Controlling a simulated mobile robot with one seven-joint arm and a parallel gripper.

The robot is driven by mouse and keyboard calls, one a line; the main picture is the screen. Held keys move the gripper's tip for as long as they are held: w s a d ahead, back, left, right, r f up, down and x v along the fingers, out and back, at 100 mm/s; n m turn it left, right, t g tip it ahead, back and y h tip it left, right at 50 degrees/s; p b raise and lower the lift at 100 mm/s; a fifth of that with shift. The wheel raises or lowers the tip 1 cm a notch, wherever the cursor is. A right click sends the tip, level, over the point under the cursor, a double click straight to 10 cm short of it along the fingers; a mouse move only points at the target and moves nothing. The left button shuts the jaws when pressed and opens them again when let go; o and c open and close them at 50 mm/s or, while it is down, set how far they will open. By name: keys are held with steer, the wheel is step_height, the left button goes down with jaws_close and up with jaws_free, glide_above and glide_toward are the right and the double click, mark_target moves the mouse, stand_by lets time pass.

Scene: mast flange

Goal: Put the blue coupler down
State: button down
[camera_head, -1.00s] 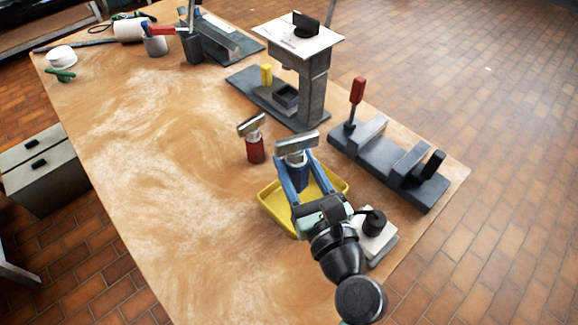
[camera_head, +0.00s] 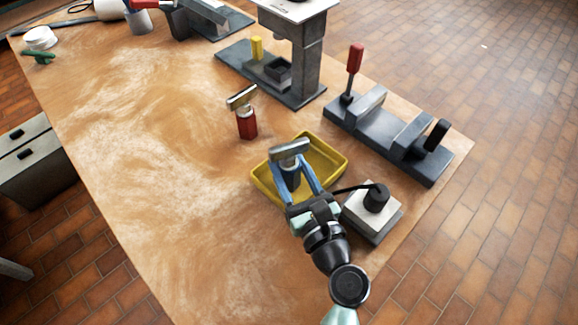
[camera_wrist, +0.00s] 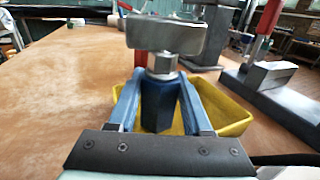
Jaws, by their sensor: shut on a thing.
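The blue coupler (camera_head: 290,179) has a dark blue body and a grey metal crosspiece on top. It stands about upright between the blue fingers of my gripper (camera_head: 292,176), which is shut on it. In the wrist view the coupler (camera_wrist: 158,106) sits between the two fingers of my gripper (camera_wrist: 159,98), with the yellow tray (camera_wrist: 232,128) behind and around it. In the head view the coupler is within the outline of the yellow tray (camera_head: 327,153). I cannot tell whether its base touches the tray floor.
A red coupler (camera_head: 246,124) with a similar top stands just behind and left of the tray. A grey press (camera_head: 308,62) and a dark fixture with a red lever (camera_head: 390,138) stand at the right. A white-topped block (camera_head: 371,213) is close right of my arm.

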steer(key=shift+r, duration=0.1)
steer(key=shift+c, duration=1.6)
jaws_free()
steer(key=v, duration=1.2)
